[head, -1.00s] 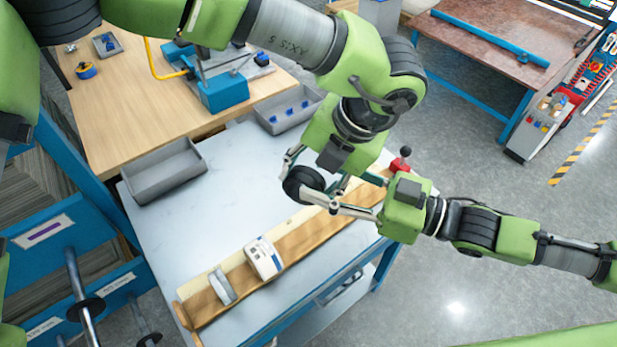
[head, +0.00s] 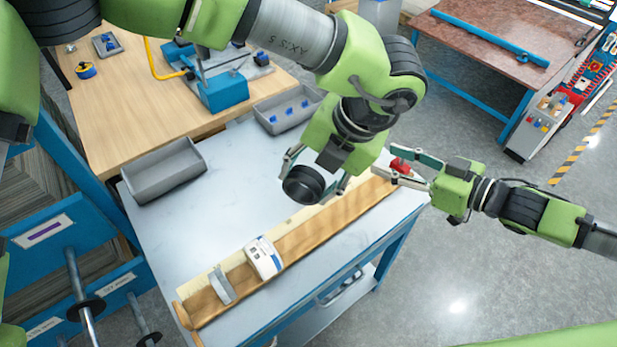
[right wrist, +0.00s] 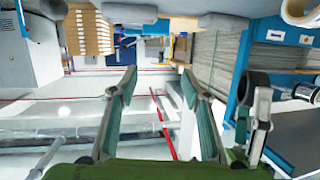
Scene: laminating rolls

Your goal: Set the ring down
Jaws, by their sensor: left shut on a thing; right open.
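The black ring (head: 303,185) is held by my left gripper (head: 312,180) above the pale table, behind the wooden trough. My left gripper is shut on it, its fingers on either side. The ring also shows in the right wrist view (right wrist: 257,90), at the right, with a finger of the left gripper beside it. My right gripper (head: 405,170) is open and empty at the table's right end, apart from the ring. In the right wrist view its two fingers (right wrist: 160,105) stand apart with nothing between them.
A wooden trough (head: 330,228) runs along the table's front edge. A white and blue device (head: 264,257) and a grey block (head: 221,284) sit on it at the left. Two grey bins (head: 163,172) stand at the table's back edge. The table's middle (head: 230,200) is clear.

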